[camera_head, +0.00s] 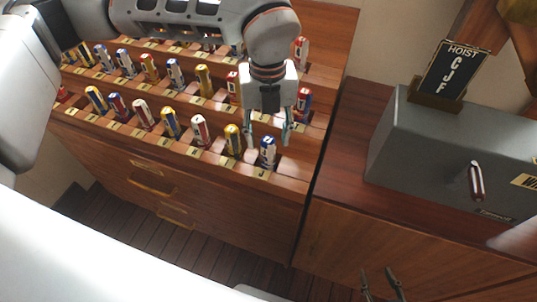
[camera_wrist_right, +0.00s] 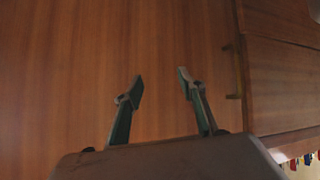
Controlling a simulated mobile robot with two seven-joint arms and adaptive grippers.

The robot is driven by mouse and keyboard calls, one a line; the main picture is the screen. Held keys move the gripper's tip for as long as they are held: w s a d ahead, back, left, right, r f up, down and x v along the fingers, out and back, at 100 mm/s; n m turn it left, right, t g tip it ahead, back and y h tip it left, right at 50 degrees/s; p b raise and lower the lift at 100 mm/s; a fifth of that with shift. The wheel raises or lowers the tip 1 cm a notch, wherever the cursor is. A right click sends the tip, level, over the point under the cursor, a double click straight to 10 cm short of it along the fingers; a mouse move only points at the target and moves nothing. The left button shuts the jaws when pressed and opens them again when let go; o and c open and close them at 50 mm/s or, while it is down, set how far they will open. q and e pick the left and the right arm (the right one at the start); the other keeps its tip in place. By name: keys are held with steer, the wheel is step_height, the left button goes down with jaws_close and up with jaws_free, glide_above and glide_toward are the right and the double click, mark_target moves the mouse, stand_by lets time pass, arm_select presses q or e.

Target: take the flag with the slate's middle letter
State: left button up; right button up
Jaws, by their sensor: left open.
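The slate (camera_head: 453,72) at the upper right of the head view reads "HOIST" with C, J, F down it; J is the middle letter. A rolled blue and white flag (camera_head: 268,151) stands at the right end of the front row, behind a label (camera_head: 262,174) that appears to read J. My left gripper (camera_head: 268,138) is open, pointing down, with its fingers on either side of this flag in the picture; contact cannot be told. My right gripper (camera_head: 381,276) is low in front of the cabinet; the right wrist view shows its fingers (camera_wrist_right: 160,85) apart and empty.
The stepped wooden rack (camera_head: 215,165) holds several rolled flags in rows; a yellow flag (camera_head: 233,139) stands close left of the blue and white one. A grey box (camera_head: 425,150) sits on the right cabinet. Bare wood top (camera_head: 340,150) lies between rack and box.

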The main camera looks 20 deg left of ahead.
mark_target(268, 156)
arm_select(q)
step_height(268, 156, down, 4)
steer(key=shift+w+r, duration=0.1)
steer(key=c, duration=1.2)
steer(key=shift+r, duration=0.15)
